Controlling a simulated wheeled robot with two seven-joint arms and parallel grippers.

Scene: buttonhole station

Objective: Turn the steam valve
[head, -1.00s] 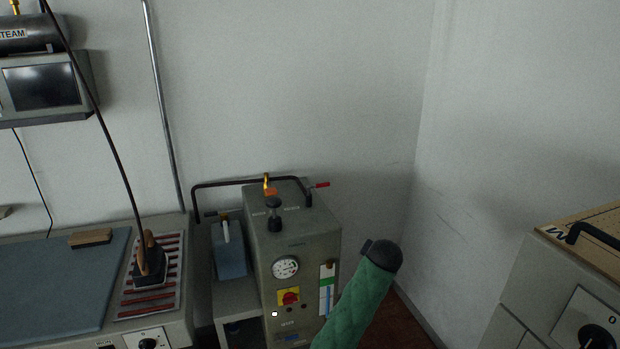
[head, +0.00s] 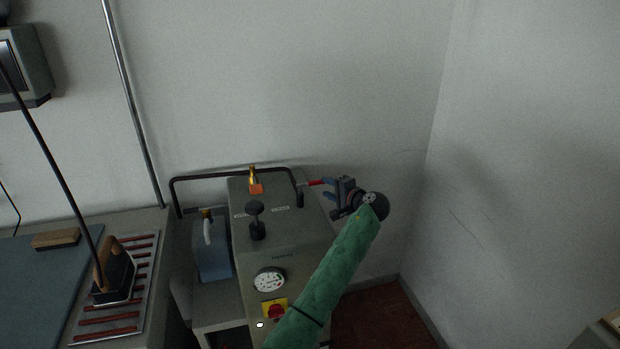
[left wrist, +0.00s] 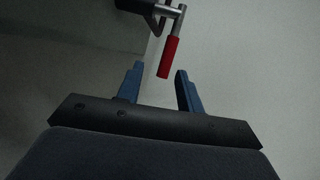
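The steam valve's red lever handle (head: 316,183) sticks out to the right at the top right of the grey boiler (head: 285,232). It also shows in the left wrist view, where the red grip (left wrist: 168,58) hangs from a metal stem. My left gripper (head: 328,189) is at the right end of the lever. Its two blue fingers (left wrist: 157,80) are apart, with the tip of the red grip at the gap between them. No finger visibly clamps the grip. My right gripper is in neither view.
A black pipe (head: 225,181) runs behind the boiler top. A black knob (head: 257,220) and a brass valve (head: 254,181) stand on the boiler. A pressure gauge (head: 269,280) is on its front. An iron (head: 114,270) rests on a rack at left. The wall at right is bare.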

